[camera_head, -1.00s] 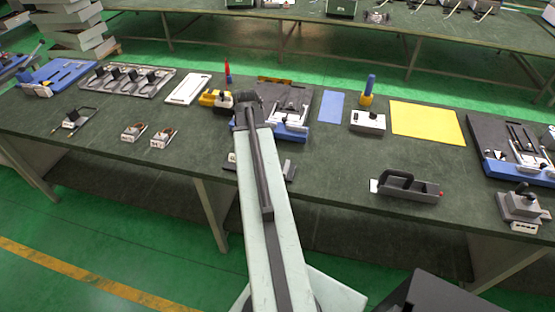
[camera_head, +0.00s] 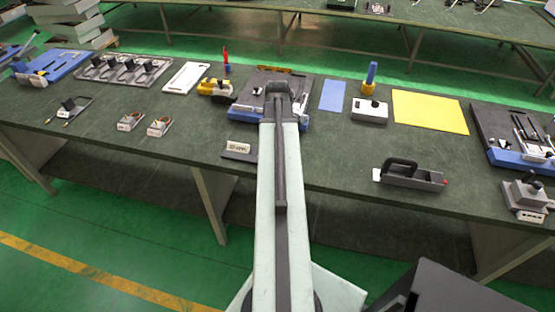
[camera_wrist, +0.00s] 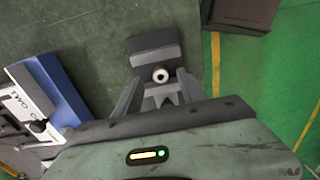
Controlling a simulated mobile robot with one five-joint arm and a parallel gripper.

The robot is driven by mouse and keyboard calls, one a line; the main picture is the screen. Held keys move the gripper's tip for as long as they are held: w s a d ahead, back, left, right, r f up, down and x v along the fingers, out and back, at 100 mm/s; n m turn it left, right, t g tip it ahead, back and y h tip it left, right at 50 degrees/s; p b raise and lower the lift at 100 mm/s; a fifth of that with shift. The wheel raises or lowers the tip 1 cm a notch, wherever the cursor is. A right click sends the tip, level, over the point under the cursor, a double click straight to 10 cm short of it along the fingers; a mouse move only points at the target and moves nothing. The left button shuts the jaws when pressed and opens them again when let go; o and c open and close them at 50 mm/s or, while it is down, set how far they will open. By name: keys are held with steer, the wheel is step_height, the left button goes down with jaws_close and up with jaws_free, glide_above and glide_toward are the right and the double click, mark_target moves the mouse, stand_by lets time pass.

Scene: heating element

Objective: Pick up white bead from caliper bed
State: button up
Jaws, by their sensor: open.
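In the wrist view, the white bead (camera_wrist: 160,75) is a small pale ring with a dark centre. It appears between the two fingers of my gripper (camera_wrist: 157,82), which is open with a gap on each side of the bead. A dark grey block (camera_wrist: 155,48), apparently part of the caliper bed, lies just beyond the bead. I cannot tell how far the fingertips are above it. In the head view, a dark base with a pale labelled block (camera_head: 240,148) shows left of my arm, which hides its right side. My gripper and the bead are hidden there.
A blue-edged fixture (camera_wrist: 55,90) is left of my gripper in the wrist view. The green bench (camera_head: 330,160) has bare room right of my arm, up to a dark handled tool (camera_head: 410,177). Two small brown-topped parts (camera_head: 143,124) stand at left.

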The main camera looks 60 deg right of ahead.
step_height(320, 180, down, 3)
steer(key=shift+r+b, duration=0.1)
steer(key=shift+b, duration=0.65)
steer(key=shift+r, duration=0.15)
jaws_close()
